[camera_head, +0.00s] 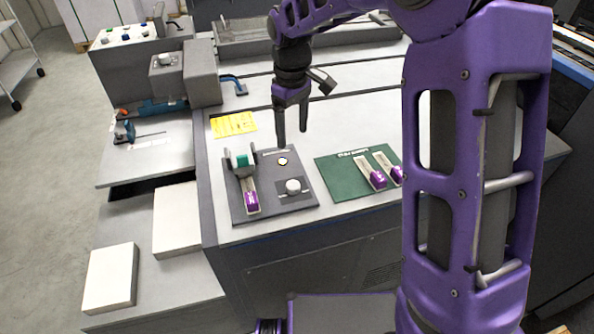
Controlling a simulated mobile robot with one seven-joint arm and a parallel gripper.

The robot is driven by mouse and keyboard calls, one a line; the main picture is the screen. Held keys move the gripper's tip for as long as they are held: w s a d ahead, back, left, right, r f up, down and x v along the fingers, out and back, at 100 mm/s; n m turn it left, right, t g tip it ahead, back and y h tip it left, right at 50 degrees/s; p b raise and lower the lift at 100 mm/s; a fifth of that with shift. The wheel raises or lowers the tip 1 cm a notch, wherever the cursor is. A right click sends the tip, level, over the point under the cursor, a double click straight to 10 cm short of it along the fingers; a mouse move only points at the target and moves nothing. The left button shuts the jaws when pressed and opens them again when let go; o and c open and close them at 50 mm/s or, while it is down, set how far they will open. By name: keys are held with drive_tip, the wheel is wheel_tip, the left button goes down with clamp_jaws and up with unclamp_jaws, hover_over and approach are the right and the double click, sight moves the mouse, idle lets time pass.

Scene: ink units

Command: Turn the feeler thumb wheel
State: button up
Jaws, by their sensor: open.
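A dark grey plate (267,207) lies on the machine's light top, left of centre. At its left end a teal wheel (241,160) sits between two grey uprights; it looks like the feeler thumb wheel, though no label is readable. A purple-tipped ink unit (251,197) lies just in front of it. A white round knob (293,186) and a small pale hexagonal piece (283,161) are also on the plate. My gripper (292,138) is open and empty, pointing down above the plate's back right, apart from the wheel and to its right.
A green mat (335,180) with two purple-tipped units (372,176) lies to the right. A yellow note (233,124) lies behind the plate. White blocks (110,276) rest on the lower shelf at left. A grey box with a blue lever (236,82) stands at back left.

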sight(293, 184)
wheel_tip(293, 184, down, 17)
drive_tip(key=shift+f+b, duration=0.1)
drive_tip(key=shift+b, duration=0.7)
clamp_jaws()
drive_tip(key=m+b, duration=0.1)
drive_tip(key=m, duration=0.2)
drive_tip(key=shift+a+m, duration=0.1)
drive_tip(key=shift+m, duration=0.3)
unclamp_jaws()
wheel_tip(293, 184, up, 18)
drive_tip(key=p, duration=0.1)
drive_tip(key=shift+f+p, duration=0.25)
drive_tip(key=shift+p, duration=0.1)
